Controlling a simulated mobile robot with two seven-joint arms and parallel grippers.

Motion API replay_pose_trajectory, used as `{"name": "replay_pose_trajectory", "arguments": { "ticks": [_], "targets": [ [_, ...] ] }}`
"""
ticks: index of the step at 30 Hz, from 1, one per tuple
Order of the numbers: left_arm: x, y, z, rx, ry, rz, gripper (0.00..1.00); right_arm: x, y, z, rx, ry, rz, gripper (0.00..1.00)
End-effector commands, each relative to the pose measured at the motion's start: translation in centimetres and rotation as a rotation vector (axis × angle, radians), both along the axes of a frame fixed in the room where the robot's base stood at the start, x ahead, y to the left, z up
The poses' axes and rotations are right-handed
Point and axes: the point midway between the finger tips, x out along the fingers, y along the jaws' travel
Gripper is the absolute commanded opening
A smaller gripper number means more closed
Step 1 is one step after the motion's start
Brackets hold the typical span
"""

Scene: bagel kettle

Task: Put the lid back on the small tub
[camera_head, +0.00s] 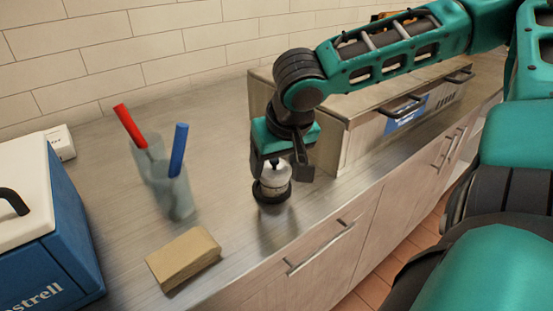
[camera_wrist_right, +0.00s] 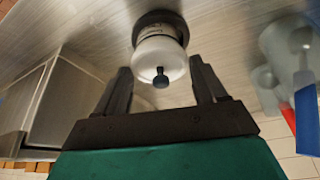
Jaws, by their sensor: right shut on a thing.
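The small tub (camera_head: 272,194) stands on the metal counter, with a dark ring around its lower part. It also shows in the right wrist view (camera_wrist_right: 152,30). The pale lid (camera_head: 275,173) with a dark knob is directly over the tub, and in the wrist view the lid (camera_wrist_right: 163,60) lies between the fingers. I cannot tell whether it is seated or held slightly above the rim. My right gripper (camera_head: 283,168) points down and is shut on the lid, its fingers on either side in the wrist view (camera_wrist_right: 163,88). My left gripper is not in view.
Left of the tub, clear cups (camera_head: 172,185) hold a red and a blue stick. A tan block (camera_head: 184,258) lies near the counter's front edge. A blue cooler (camera_head: 45,245) stands at far left, a large drawer box (camera_head: 335,145) behind right. Counter between cups and tub is clear.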

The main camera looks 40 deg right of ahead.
Motion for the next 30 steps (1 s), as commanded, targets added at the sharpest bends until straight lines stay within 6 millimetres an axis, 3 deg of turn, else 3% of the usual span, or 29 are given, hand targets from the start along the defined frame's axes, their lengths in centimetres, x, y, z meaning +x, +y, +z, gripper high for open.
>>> {"name": "replay_pose_trajectory", "arguments": {
  "ticks": [7, 8, 16, 30],
  "targets": [
    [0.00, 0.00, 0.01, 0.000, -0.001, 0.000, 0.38, 0.00, 0.01, 0.00, 0.000, 0.000, 0.000, 0.43],
    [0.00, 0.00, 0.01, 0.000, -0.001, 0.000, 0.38, 0.00, 0.01, 0.00, 0.000, 0.000, 0.000, 0.72],
    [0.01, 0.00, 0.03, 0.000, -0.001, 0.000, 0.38, 0.00, 0.00, 0.00, 0.001, 0.000, -0.001, 0.98],
    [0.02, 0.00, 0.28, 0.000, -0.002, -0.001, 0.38, 0.00, 0.00, 0.24, 0.000, 0.000, -0.001, 1.00]
  ]
}}
